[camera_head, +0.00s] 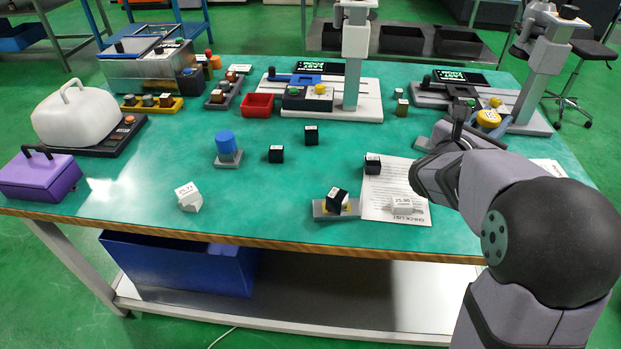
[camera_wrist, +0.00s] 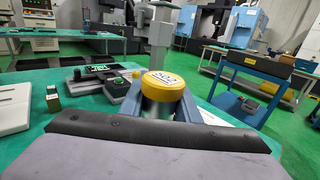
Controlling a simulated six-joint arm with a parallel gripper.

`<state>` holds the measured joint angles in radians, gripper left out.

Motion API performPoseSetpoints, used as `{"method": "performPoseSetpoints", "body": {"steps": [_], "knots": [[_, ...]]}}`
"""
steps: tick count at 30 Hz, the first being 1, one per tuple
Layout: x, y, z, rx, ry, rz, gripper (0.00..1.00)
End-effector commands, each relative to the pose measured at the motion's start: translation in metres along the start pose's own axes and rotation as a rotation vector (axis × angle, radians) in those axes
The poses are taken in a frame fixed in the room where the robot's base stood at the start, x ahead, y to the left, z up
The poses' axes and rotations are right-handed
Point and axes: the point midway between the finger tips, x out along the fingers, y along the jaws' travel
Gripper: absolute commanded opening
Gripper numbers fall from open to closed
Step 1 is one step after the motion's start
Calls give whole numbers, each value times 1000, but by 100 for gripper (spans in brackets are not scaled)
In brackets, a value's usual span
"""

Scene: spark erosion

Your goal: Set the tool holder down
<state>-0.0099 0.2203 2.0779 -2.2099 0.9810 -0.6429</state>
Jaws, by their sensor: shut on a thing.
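The tool holder with a round yellow top (camera_head: 488,118) is at the right of the table, in front of the right measuring stand (camera_head: 545,75). My gripper (camera_wrist: 163,103) is shut on it, and the yellow top with dark print (camera_wrist: 163,84) shows between the fingers in the wrist view. The arm hides most of the gripper in the head view. The holder's lower end is hidden, so I cannot tell whether it touches anything. A blue-topped holder (camera_head: 225,142) stands upright on a small grey base at the middle left.
The left measuring stand (camera_head: 355,55) is at the back middle. A red bin (camera_head: 257,105) and white canister (camera_head: 75,115) stand left. The table's middle has clear patches.

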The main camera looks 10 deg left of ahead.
Motion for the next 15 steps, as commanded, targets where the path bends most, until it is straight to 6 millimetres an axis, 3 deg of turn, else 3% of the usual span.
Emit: {"method": "performPoseSetpoints", "body": {"steps": [8,15], "knots": [[-62,110,-12,-1,-1,223,0],[-136,198,-23,0,-3,422,0]]}}
